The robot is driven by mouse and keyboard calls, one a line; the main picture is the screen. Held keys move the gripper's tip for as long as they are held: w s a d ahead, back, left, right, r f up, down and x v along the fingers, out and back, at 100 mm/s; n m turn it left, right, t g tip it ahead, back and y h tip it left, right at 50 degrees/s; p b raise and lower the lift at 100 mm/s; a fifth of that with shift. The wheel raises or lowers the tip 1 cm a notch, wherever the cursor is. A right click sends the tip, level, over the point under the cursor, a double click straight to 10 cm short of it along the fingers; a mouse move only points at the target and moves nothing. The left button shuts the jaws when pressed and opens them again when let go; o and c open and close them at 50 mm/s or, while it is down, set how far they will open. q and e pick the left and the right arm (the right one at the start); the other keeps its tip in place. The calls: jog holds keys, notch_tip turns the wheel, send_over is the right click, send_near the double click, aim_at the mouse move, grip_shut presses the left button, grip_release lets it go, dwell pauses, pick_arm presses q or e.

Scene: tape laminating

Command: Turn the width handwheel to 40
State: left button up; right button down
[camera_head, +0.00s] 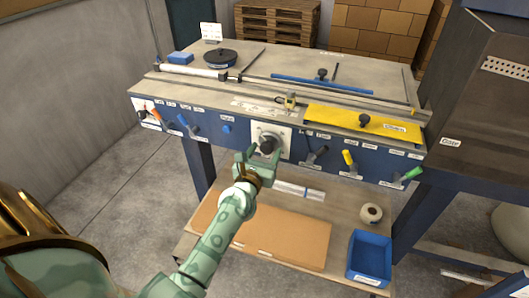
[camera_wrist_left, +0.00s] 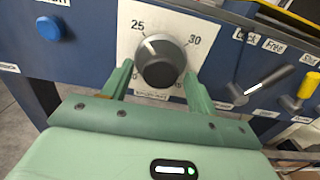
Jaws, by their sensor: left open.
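The width handwheel is a dark round knob (camera_wrist_left: 161,62) on a white dial plate (camera_head: 283,136) on the blue front panel of the machine. In the left wrist view the plate shows the numbers 25 at upper left and 30 at upper right; the lower numbers are mostly hidden by my fingers. A light mark on the knob points up and left, near 25. My left gripper (camera_wrist_left: 158,88) is open, with one finger on each side of the knob's lower part; I cannot tell whether they touch it. In the head view the gripper (camera_head: 261,157) is at the knob. My right gripper is not in view.
Levers with orange, blue, yellow (camera_head: 348,158) and green (camera_head: 412,174) grips stick out of the panel on both sides. A blue button (camera_wrist_left: 48,28) is left of the dial. Below, a shelf holds brown board (camera_head: 262,236), a tape roll (camera_head: 371,213) and a blue bin (camera_head: 369,257).

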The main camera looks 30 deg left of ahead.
pick_arm(q)
jog(key=shift+w, duration=0.1)
jog(key=c, duration=1)
jog(key=shift+m, duration=0.3)
